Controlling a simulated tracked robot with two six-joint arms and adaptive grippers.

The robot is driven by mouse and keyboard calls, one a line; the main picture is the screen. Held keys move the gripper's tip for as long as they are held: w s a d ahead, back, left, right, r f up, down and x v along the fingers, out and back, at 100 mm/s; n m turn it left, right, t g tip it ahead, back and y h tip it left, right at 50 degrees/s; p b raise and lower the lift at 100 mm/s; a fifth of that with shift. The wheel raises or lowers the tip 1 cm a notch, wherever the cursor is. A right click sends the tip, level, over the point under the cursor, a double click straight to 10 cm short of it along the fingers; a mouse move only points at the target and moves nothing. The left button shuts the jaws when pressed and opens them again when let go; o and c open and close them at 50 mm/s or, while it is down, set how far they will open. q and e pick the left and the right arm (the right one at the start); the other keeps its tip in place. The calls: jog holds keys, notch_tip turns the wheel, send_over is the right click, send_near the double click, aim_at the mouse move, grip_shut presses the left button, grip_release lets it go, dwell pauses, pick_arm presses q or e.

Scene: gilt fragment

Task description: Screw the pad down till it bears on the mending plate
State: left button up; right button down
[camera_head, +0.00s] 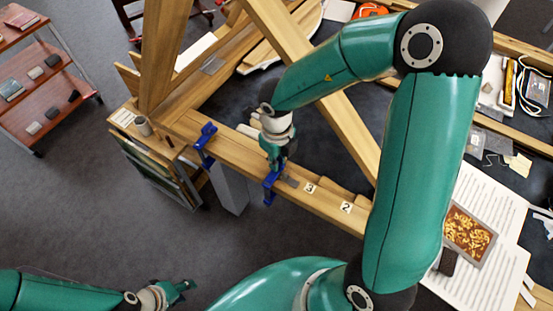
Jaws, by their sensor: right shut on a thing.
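A wooden rail (325,203) runs across the middle of the view, with number tags 3 and 2 on it. Two blue clamps sit on its edge: one to the left (205,138) and one nearer the middle (270,187). My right gripper (274,168) reaches down over the middle clamp and is shut on its upper part; the gripper hides the screw and pad. A small grey plate (290,181) lies on the rail just right of this clamp, perhaps the mending plate. I cannot tell whether the pad touches it. My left gripper (184,290) hangs low at left, away from the rail.
Wooden beams (315,85) rise around the rail, one slanting behind my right arm. A shelf cart (40,85) stands at far left. White sheets with a gilt fragment (467,235) lie at right. Open floor (90,205) surrounds my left gripper.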

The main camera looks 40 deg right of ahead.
jog(key=m, duration=1.3)
jog(key=shift+m, duration=0.4)
jog(key=m, duration=1.1)
jog(key=c, duration=1.2)
grip_release()
